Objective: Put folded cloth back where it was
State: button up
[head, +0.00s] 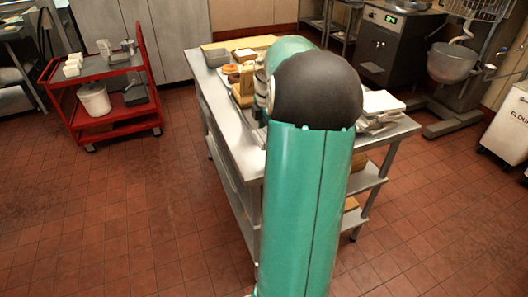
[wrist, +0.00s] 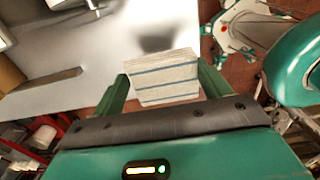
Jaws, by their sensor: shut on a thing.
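The folded cloth (wrist: 165,78) is a pale, thick, layered bundle with blue-grey stripes. In the wrist view it sits between the two green fingers of my gripper (wrist: 163,84), which is shut on it. A dark shadow lies on the bare metal tabletop (wrist: 130,50) beyond the cloth. The cloth appears to be held above the table, but the exact gap is hard to tell. In the head view my arm hides the gripper and part of the table (head: 235,140).
A white stack (head: 382,103) lies on the table right of my arm. Bread-like items (head: 231,70) and a grey tray (head: 216,57) are at its far left. A red cart (head: 105,85) stands left. A mixer (head: 452,64) stands back right. Tiled floor left of the table is clear.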

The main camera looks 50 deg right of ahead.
jog(key=shift+f, duration=0.85)
jog(key=shift+s+f, duration=0.25)
jog(key=shift+f, duration=2.5)
jog(key=shift+w, duration=0.1)
jog(key=o, duration=1)
jog(key=shift+f, duration=0.1)
jog(key=shift+o, duration=0.2)
